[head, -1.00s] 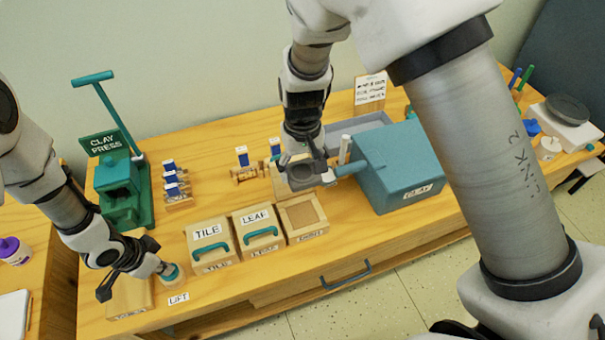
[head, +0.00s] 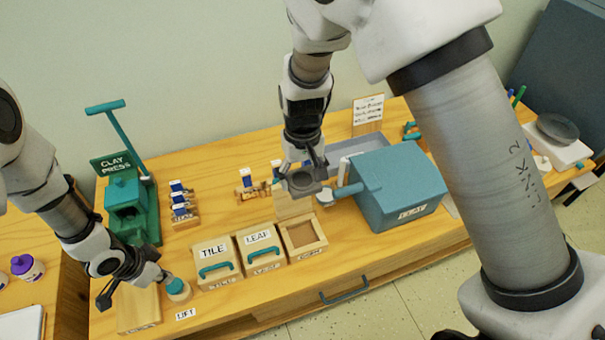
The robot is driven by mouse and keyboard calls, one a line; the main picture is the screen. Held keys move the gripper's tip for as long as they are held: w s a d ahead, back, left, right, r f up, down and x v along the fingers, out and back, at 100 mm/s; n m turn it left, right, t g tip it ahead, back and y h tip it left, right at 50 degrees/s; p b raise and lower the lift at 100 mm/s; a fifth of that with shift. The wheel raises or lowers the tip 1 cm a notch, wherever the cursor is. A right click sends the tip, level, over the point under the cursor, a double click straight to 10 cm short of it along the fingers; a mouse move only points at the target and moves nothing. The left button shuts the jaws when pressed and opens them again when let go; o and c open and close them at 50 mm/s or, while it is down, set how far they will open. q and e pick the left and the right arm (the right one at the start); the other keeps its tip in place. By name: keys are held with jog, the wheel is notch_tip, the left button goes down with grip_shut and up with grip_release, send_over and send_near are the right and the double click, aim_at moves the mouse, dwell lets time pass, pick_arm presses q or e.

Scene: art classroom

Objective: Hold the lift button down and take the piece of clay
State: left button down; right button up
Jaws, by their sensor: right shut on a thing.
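The lift button (head: 177,286) is a teal disc on a round wooden base, behind the LIFT label (head: 186,314). My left gripper (head: 135,288) is low over the front left of the table with its fingers apart. One fingertip is at the button's left edge; I cannot tell if it presses it. My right gripper (head: 302,172) is shut on a grey piece with a round top (head: 304,181), which looks like the clay. It is above a pale wooden block (head: 291,206), left of the teal machine's arm. The gap below is hard to judge.
Wooden boxes marked TILE (head: 216,261) and LEAF (head: 262,247) stand beside an open box (head: 303,237). The green clay press (head: 128,205) is at the left, the teal machine (head: 398,190) at the right. Small stamps (head: 181,208) stand behind the boxes.

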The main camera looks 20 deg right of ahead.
aim_at(302, 180)
notch_tip(302, 180, up, 6)
jog(key=p, duration=0.5)
jog(key=shift+f, duration=0.2)
